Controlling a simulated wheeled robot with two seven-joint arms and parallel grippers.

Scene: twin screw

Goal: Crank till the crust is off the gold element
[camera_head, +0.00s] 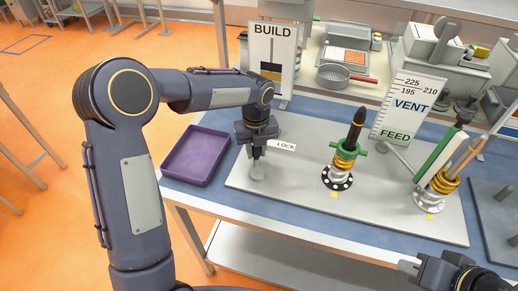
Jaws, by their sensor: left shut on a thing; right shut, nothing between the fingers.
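My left gripper (257,157) points down at the left of the grey plate (300,195). It is shut on a small grey piece (257,173) beside a white LOCK label (284,146); the piece is largely hidden by the fingers. A gold ringed element (344,163) stands upright on a black-and-white dotted round base, with a green cross-piece (357,147) and a dark pointed top (356,122). A second gold ringed element (441,182) stands at the right, with a tilted green bar (434,155) and a brown rod (466,156). My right gripper (408,268) is shut and empty at the lower right, apart from both elements.
A purple tray (172,175) sits at the table's left end. Behind the plate stand a BUILD sign (271,41) and a VENT/FEED gauge board (391,121). A pan (333,78) with a red handle lies further back. The plate's front middle is clear.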

